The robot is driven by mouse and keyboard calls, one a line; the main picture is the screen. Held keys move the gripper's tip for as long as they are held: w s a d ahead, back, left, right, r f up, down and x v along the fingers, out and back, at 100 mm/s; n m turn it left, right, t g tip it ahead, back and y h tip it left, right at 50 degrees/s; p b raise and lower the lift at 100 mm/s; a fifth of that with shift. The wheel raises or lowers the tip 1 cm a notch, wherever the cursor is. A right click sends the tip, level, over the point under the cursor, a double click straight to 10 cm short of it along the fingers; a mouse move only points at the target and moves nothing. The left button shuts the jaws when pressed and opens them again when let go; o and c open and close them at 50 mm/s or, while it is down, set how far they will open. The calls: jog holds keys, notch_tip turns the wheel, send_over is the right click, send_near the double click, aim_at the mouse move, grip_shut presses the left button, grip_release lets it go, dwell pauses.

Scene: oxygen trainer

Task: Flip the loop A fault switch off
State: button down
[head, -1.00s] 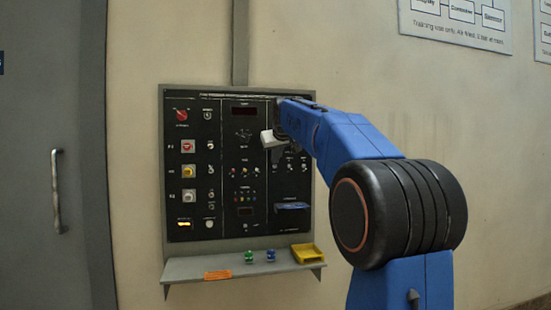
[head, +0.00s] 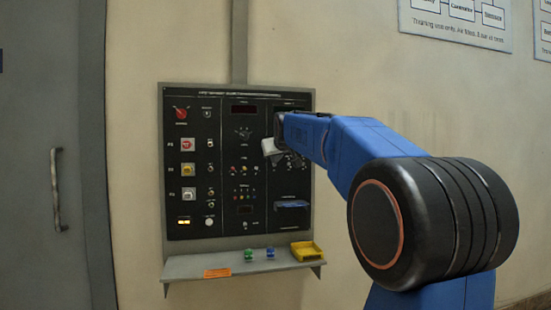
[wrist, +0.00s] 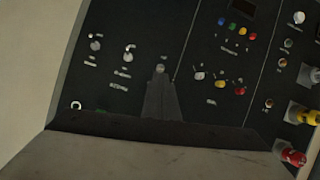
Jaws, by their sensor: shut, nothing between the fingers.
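The black control panel (head: 228,225) hangs on the wall with toggle switches, knobs and lamps. My gripper (head: 268,147) is shut and empty in front of the panel's right half, over the upper part of the right column. In the wrist view its shut fingers (wrist: 161,92) reach toward a small switch (wrist: 160,68), which shows just past their tips; I cannot tell whether they touch. Two more toggle switches (wrist: 96,43) and (wrist: 128,50) sit to the left. The labels are too blurred to read, so I cannot tell which is the loop A fault switch.
A grey shelf (head: 190,266) below the panel carries an orange tag (head: 217,273), a green piece (head: 248,255), a blue piece (head: 270,253) and a yellow tray (head: 306,250). Red (head: 187,145) and yellow (head: 188,170) buttons are on the panel's left. A grey door (head: 40,200) stands further left.

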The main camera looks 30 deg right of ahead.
jog(key=shift+s+f, duration=0.15)
jog(key=shift+f, duration=0.15)
jog(key=shift+r, duration=0.25)
jog(key=shift+r, duration=0.6)
jog(key=shift+s+a, duration=0.1)
